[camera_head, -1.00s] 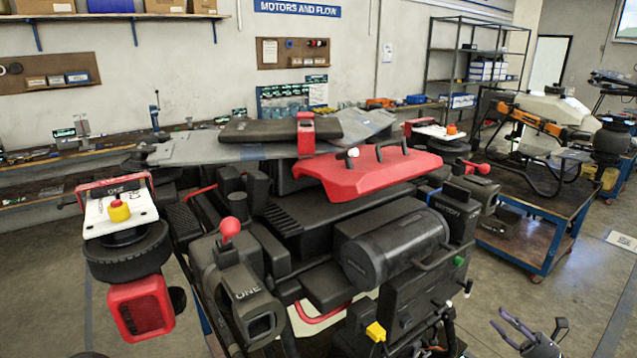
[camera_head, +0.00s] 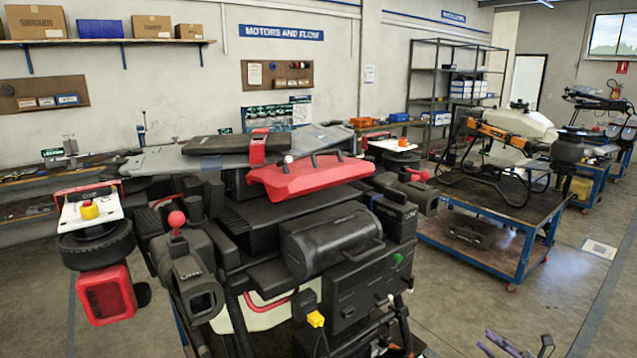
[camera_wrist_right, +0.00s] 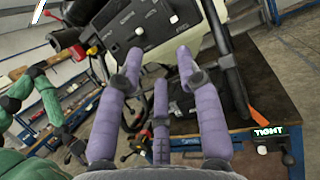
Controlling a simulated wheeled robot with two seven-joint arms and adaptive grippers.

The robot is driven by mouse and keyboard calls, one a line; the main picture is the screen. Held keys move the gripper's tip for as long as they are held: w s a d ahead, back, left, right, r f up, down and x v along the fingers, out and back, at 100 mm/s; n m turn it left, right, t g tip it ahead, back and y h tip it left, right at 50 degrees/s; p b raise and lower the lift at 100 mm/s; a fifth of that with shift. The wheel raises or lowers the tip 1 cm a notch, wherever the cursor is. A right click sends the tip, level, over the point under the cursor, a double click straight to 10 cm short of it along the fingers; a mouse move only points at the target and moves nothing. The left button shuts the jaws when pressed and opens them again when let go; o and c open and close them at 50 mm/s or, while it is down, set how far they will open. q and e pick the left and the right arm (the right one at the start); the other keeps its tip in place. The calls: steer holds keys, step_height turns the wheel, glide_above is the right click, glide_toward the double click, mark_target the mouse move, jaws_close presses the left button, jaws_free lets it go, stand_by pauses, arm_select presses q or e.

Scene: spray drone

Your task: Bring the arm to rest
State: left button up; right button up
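My right gripper (camera_head: 518,346) shows at the bottom right edge of the head view, low in front of the drone and over open floor. In the right wrist view (camera_wrist_right: 160,57) its purple fingers are spread and hold nothing. The spray drone (camera_head: 310,178), black with a red top cover, fills the middle of the head view. Its dark panel (camera_wrist_right: 130,25) lies beyond the fingers in the wrist view; I see no contact. My left gripper does not show in the head view. Green arm links (camera_wrist_right: 35,95) show at the left of the wrist view.
A blue-framed cart (camera_head: 530,232) with an orange and white drone (camera_head: 505,130) on it stands at the right. A workbench (camera_head: 30,208) runs along the back wall. The floor (camera_head: 500,305) at the lower right is clear. A metal shelf (camera_head: 420,85) stands behind.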

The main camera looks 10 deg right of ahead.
steer(key=a+f+n+g+h, duration=0.3)
steer(key=a+f+g, duration=0.8)
steer(key=a+f, duration=1.35)
steer(key=s+a+f+n+g+h, duration=0.2)
steer(key=s+a+f+n+g, duration=0.3)
steer(key=s+a, duration=0.3)
steer(key=s+a+f+n+g+h, duration=0.2)
steer(key=s+a+f+n, duration=0.2)
steer(key=s+a+n, duration=0.35)
steer(key=s+a+r+n+t+h, duration=0.1)
steer(key=s+a+n+h, duration=0.1)
steer(key=s+a+n, duration=0.4)
steer(key=s+n, duration=0.2)
steer(key=n, duration=0.2)
steer(key=shift+s+a+r+h, duration=0.2)
steer(key=shift+s+h, duration=0.15)
steer(key=shift+h, duration=0.05)
